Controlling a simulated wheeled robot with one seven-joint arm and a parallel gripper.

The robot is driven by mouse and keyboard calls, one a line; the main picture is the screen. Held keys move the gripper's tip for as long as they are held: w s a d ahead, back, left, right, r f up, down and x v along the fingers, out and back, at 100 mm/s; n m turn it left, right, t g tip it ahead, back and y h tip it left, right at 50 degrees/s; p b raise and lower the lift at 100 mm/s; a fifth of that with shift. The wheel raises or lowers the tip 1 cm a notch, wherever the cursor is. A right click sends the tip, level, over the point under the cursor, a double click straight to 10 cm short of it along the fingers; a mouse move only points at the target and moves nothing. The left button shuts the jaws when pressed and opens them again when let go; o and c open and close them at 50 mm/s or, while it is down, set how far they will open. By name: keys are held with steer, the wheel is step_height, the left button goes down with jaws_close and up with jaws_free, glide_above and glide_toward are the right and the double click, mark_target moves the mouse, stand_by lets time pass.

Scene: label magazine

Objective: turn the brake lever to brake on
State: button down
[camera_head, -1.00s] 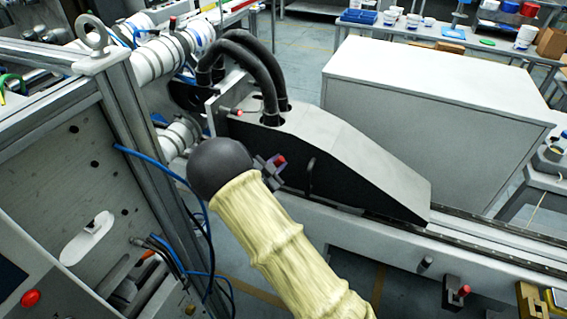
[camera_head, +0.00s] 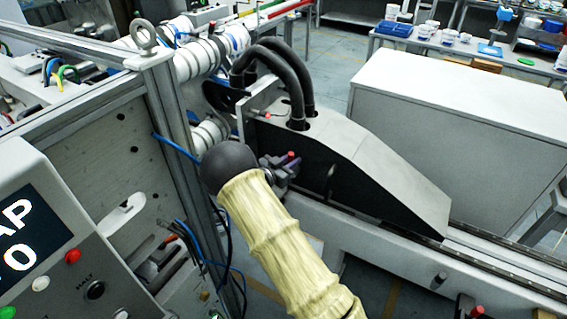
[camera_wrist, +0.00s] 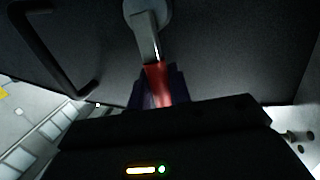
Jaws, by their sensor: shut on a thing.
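The brake lever shows in the wrist view as a grey metal arm (camera_wrist: 146,38) on a round pivot, with a red grip (camera_wrist: 157,82) at its end. My gripper (camera_wrist: 158,90) is shut on the red grip, with dark purple fingers on either side of it. In the head view my gripper (camera_head: 284,165) is at the dark side of the wedge-shaped grey housing (camera_head: 365,160), and the red tip (camera_head: 291,154) shows between its fingers. My arm's sleeve hides part of the area below. The lever's pivot is not clear in the head view.
A dark bar handle (camera_wrist: 85,85) is left of the lever in the wrist view. Black hoses (camera_head: 292,75) enter the housing's top. A control panel (camera_head: 40,220) with buttons stands at left. A big grey cabinet (camera_head: 450,125) is behind the housing.

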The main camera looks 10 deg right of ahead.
steer(key=shift+w+a+n, duration=0.15)
steer(key=shift+a+n, duration=0.05)
steer(key=shift+n, duration=0.1)
stand_by(0.4)
steer(key=c, duration=1.3)
jaws_free()
steer(key=shift+a, duration=0.1)
step_height(320, 180, up, 10)
steer(key=shift+b, duration=0.9)
